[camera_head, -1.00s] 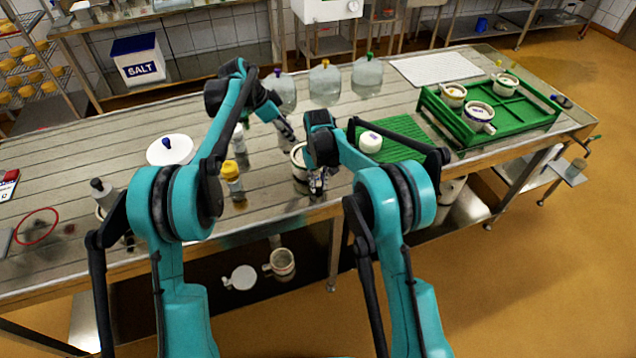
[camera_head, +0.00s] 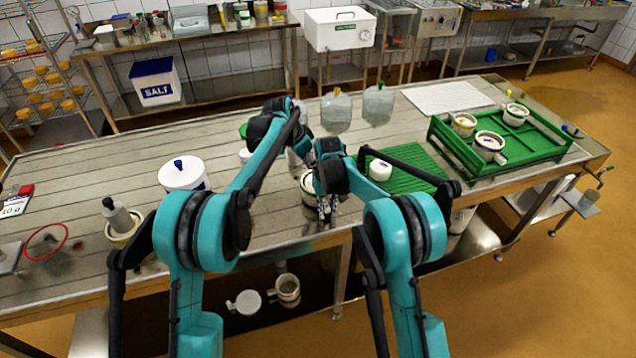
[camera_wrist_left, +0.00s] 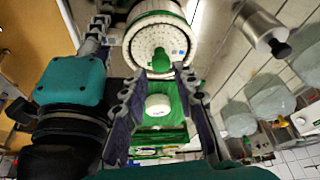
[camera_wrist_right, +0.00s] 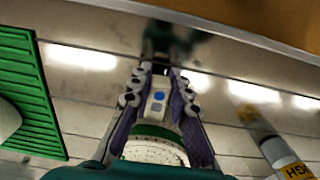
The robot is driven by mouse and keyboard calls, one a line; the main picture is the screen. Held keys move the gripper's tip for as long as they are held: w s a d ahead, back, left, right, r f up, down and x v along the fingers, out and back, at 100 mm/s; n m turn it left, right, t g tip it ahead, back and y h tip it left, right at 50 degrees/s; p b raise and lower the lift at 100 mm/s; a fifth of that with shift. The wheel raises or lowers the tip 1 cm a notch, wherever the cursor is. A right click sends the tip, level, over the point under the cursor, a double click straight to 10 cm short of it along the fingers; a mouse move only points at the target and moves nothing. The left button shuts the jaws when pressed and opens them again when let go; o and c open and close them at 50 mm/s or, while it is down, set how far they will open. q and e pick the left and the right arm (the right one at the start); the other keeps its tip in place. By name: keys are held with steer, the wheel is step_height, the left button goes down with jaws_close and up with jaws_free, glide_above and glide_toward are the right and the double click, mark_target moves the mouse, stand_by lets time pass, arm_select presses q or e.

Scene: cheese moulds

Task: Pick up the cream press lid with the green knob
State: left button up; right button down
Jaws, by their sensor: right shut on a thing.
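The cream press lid (camera_wrist_left: 145,48) with its green knob (camera_wrist_left: 160,60) shows in the left wrist view, on a pale perforated mould (camera_wrist_left: 178,22) with a green band. My left gripper (camera_wrist_left: 160,82) is open, its fingers on either side of the knob's line and apart from it. In the head view the mould (camera_head: 307,187) stands near the table's front edge, partly hidden by my arms. My right gripper (camera_wrist_right: 158,78) is shut at the mould's side, on a grey handle-like piece (camera_wrist_right: 158,96) with a blue dot.
A white piece (camera_head: 380,170) sits on the green mat (camera_head: 410,180). A green tray (camera_head: 545,150) with several moulds stands right. Clear jugs (camera_head: 336,112) stand behind my left gripper.

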arm_select(q)
steer(key=x, duration=0.5)
steer(key=shift+w+f, duration=0.15)
steer(key=shift+f, duration=0.2)
jaws_close()
